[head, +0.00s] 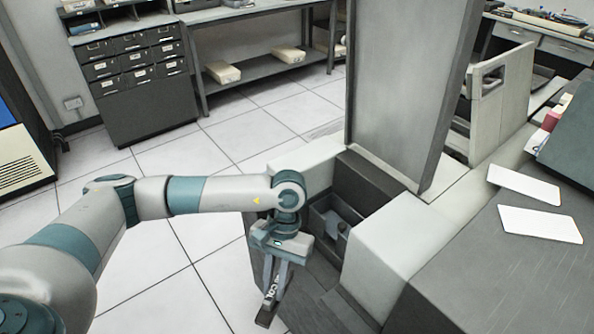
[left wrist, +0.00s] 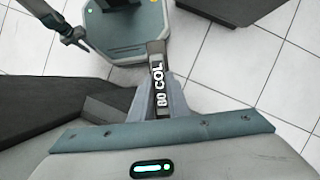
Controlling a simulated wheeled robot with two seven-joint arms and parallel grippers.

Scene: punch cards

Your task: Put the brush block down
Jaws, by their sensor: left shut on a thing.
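My left gripper (head: 274,276) points down at the near left side of the grey machine. It is shut on the dark, narrow brush block (head: 268,310), which hangs between the fingers. The block also shows in the left wrist view (left wrist: 157,62), where its white lettering reads "80 COL". In the head view the block appears in front of the machine's dark lower part and the floor; I cannot tell whether it touches anything. The fingers cover part of it.
The machine's open bay (head: 333,224) lies just right of my left gripper, beside a pale housing (head: 393,240) and a tall grey panel (head: 402,90). Two white cards (head: 540,224) lie on the dark top at right. Tiled floor (head: 160,285) is clear at left.

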